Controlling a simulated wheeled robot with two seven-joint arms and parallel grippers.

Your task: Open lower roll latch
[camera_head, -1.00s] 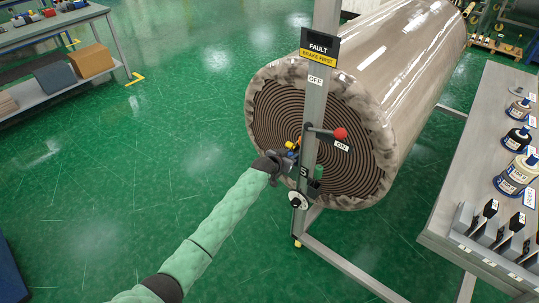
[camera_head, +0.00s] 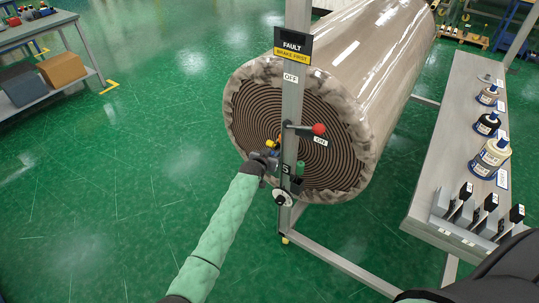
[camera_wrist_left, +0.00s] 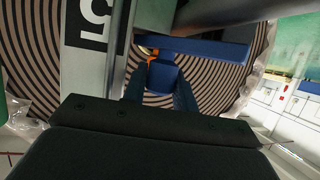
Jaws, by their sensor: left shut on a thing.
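A large wrapped roll (camera_head: 372,75) lies with its spiral end (camera_head: 325,140) facing me, behind a grey upright post (camera_head: 292,100). My left gripper (camera_head: 272,153) is at the left side of the post, just above a label reading S or 5 (camera_head: 286,169). In the left wrist view its dark fingers (camera_wrist_left: 161,95) close around a small blue part (camera_wrist_left: 162,76), apparently the latch, below a blue bar (camera_wrist_left: 205,48). An orange bit shows just above that part. The latch's exact position is partly hidden by the gripper. My right gripper is out of view.
A red-knobbed lever (camera_head: 319,129) sticks out right of the post near an ON label. A FAULT / BRAKE FIRST sign (camera_head: 292,46) is higher up. A round dial (camera_head: 282,198) sits below. A grey bench with bottles (camera_head: 452,140) stands right; open green floor lies left.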

